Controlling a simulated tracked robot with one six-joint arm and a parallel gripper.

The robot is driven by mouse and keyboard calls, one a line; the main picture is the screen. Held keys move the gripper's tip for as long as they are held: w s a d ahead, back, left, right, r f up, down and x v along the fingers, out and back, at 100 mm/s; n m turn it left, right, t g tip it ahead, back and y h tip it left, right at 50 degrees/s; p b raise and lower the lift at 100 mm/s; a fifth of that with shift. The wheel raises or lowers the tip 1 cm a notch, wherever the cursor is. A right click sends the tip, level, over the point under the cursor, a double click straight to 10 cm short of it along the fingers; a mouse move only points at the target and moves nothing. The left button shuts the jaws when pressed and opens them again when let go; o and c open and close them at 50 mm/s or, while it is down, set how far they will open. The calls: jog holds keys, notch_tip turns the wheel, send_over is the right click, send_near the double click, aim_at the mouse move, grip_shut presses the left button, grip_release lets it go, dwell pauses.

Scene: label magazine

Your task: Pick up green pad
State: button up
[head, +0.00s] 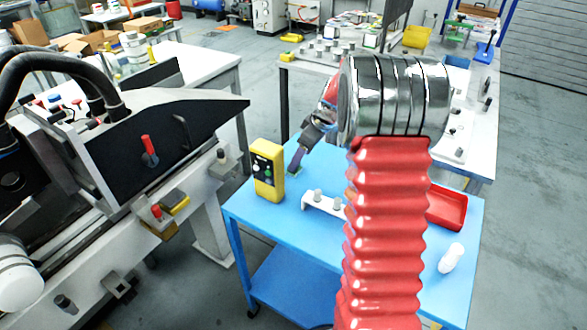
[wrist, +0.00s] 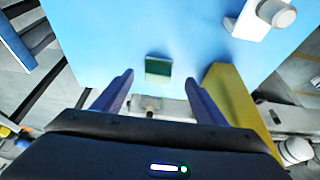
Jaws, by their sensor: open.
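The green pad (wrist: 158,68) lies flat on the blue table top, in the upper middle of the wrist view. It is a small dark green rectangle with a paler edge. My gripper (wrist: 159,79) is open, with its two purple-grey fingers spread to the left and right of the pad's near side. The pad lies in line with the gap between them, and nothing is held. In the head view my gripper (head: 296,162) points down over the blue table (head: 290,232), just right of a yellow button box. There the fingers mostly hide the pad.
The yellow button box (head: 267,170) stands close to the fingers and shows at right in the wrist view (wrist: 230,95). A white holder with grey pegs (head: 323,204), a red tray (head: 449,209) and a white cylinder (head: 451,258) are farther right. A large machine (head: 150,150) stands left.

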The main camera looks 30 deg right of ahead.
jog(key=shift+w+f, duration=0.1)
jog(key=shift+f, duration=0.15)
jog(key=shift+x, duration=2.6)
jog(key=shift+w+d, duration=0.1)
jog(key=shift+c, duration=0.2)
jog(key=c, duration=1.2)
jog(key=shift+r, duration=0.1)
jog(key=shift+r, duration=0.1)
